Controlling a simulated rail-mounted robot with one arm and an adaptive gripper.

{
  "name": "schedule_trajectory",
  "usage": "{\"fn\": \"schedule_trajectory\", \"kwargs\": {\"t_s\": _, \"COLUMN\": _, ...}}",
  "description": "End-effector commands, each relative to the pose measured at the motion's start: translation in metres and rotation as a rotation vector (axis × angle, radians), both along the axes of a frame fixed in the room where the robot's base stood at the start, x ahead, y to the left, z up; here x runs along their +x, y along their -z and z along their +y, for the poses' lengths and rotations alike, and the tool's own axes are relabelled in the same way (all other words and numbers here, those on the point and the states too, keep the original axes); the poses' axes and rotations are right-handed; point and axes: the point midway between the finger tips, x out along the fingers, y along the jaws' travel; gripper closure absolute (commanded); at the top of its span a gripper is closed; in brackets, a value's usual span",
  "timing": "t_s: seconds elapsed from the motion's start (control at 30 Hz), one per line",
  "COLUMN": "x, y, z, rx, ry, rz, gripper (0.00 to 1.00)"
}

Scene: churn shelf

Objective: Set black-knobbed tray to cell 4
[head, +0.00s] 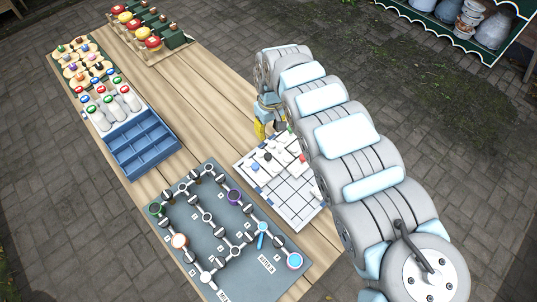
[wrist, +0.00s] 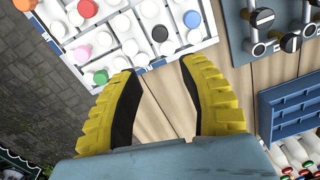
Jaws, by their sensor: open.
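A white sliding board (head: 290,200) with a grid and several knobbed trays lies on the wooden table, partly behind my arm in the head view. The black knob (wrist: 160,33) of one tray shows in the wrist view near the board's edge, left of a blue knob (wrist: 191,18). The black-knobbed tray is also on the board in the head view (head: 268,158). My gripper (wrist: 160,68) is open and empty, its yellow fingers apart over the wood beside the board's edge. In the head view my gripper (head: 266,127) is at the board's far end. I cannot read any cell numbers.
A grey panel with dark-knobbed rails (head: 215,215) and a blue compartment box (head: 143,148) stand close by. Bare wood lies beyond the board.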

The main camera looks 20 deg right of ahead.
Motion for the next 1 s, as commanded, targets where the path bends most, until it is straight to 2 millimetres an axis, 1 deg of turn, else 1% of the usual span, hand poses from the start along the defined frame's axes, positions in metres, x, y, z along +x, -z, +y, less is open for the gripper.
{"fn": "schedule_trajectory", "kwargs": {"t_s": 0.03, "x": -0.001, "y": 0.009, "z": 0.002, "rx": 0.002, "ry": -0.001, "rz": 0.003, "gripper": 0.57}}
{"fn": "schedule_trajectory", "kwargs": {"t_s": 0.2, "x": -0.002, "y": 0.038, "z": 0.004, "rx": 0.003, "ry": -0.001, "rz": 0.006, "gripper": 0.57}}
{"fn": "schedule_trajectory", "kwargs": {"t_s": 0.4, "x": -0.001, "y": 0.066, "z": 0.004, "rx": 0.001, "ry": 0.0, "rz": 0.003, "gripper": 0.57}}
{"fn": "schedule_trajectory", "kwargs": {"t_s": 0.9, "x": -0.002, "y": 0.127, "z": 0.006, "rx": 0.002, "ry": 0.0, "rz": 0.004, "gripper": 0.57}}
{"fn": "schedule_trajectory", "kwargs": {"t_s": 1.0, "x": -0.001, "y": 0.135, "z": 0.006, "rx": 0.003, "ry": 0.001, "rz": 0.002, "gripper": 0.57}}
